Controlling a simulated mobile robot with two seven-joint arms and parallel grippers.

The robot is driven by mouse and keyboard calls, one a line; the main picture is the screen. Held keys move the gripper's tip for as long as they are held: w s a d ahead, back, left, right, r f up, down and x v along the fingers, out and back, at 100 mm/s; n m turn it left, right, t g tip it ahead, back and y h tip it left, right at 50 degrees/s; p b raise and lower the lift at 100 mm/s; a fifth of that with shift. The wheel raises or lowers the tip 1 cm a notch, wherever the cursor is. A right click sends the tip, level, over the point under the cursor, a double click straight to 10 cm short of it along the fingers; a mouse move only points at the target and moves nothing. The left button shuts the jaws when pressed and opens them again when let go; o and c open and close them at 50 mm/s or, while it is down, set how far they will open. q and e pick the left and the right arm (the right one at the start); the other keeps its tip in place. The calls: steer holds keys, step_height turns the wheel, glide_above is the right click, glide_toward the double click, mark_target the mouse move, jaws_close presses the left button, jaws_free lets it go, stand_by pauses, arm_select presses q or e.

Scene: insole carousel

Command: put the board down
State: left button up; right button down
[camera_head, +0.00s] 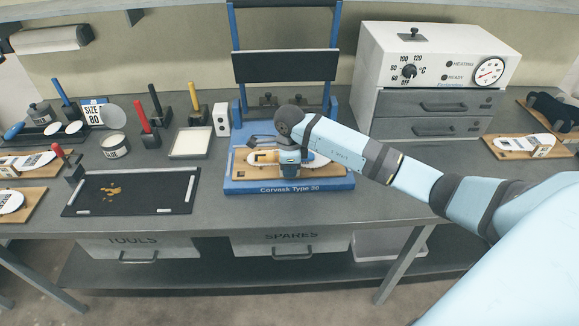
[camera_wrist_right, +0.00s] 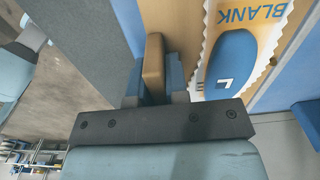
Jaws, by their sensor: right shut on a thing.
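The tan wooden board (camera_head: 326,172) carries a white insole with a toothed edge. It lies over the blue base (camera_head: 340,185) of a press marked "Corvask Type 30", in the middle of the bench. I cannot tell whether it touches the base. My right gripper (camera_head: 290,171) is at the board, its arm coming in from the right. In the right wrist view, the gripper (camera_wrist_right: 155,88) is shut on a tan wooden block (camera_wrist_right: 153,55) beside the insole on the board (camera_wrist_right: 292,50). The insole has "BLANK" print and a blue heel pad marked L (camera_wrist_right: 232,65). My left gripper is not in view.
The press's blue frame (camera_head: 333,60) rises behind the base. A white heater with a dial (camera_head: 440,55) stands at the back right. Bare bench lies between mat and press.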

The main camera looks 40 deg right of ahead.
steer(key=shift+f, duration=0.15)
steer(key=c, duration=1.1)
jaws_free()
